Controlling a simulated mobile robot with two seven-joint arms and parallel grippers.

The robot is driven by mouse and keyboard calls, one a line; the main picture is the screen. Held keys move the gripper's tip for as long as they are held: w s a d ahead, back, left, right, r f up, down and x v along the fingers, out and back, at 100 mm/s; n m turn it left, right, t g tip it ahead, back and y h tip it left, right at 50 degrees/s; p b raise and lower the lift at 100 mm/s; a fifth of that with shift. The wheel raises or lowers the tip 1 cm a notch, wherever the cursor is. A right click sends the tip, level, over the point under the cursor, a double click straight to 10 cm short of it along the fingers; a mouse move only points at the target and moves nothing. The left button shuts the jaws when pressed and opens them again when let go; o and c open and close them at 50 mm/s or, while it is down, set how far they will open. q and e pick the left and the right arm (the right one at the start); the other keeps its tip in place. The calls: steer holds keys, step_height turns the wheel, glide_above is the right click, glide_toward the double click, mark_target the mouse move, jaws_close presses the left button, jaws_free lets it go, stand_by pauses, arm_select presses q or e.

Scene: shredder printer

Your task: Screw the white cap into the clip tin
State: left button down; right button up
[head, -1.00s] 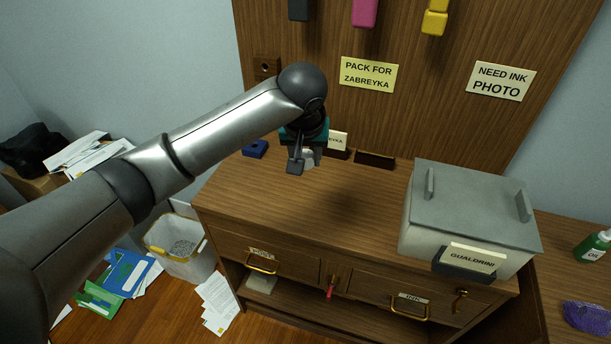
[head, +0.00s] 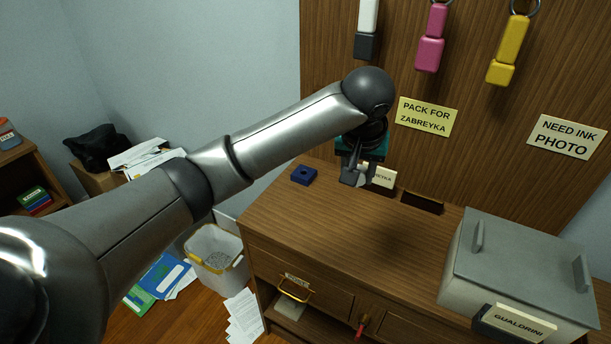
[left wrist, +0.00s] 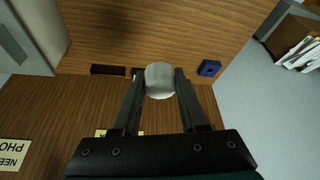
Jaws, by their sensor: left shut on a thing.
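My left gripper (head: 355,178) is shut on a small white rounded piece, which looks like the white cap (left wrist: 160,80), held between the fingertips in the left wrist view. In the head view the gripper hangs over the back of the wooden desk, and the white piece is mostly hidden by the fingers. A small blue block (head: 304,175) with a dark round hole sits on the desk to the left of the gripper, apart from it. It also shows in the left wrist view (left wrist: 209,68). I cannot tell whether it is the clip tin. My right gripper is not in view.
A grey lidded box (head: 520,275) with a name plate stands on the desk (head: 340,232) at right. A small name sign (head: 382,176) and a dark holder (head: 422,203) stand by the back panel. The desk's middle is clear. A waste bin (head: 217,255) stands at left.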

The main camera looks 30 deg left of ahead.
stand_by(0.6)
arm_select(q)
steer(key=b, duration=0.4)
glide_above(347, 242)
steer(key=s, duration=0.2)
steer(key=f, duration=1.5)
steer(key=shift+w+d+f, duration=0.2)
steer(key=shift+f, duration=2.1)
steer(key=shift+f, duration=0.1)
steer(key=shift+f, duration=0.1)
steer(key=shift+c, duration=2.2)
jaws_free()
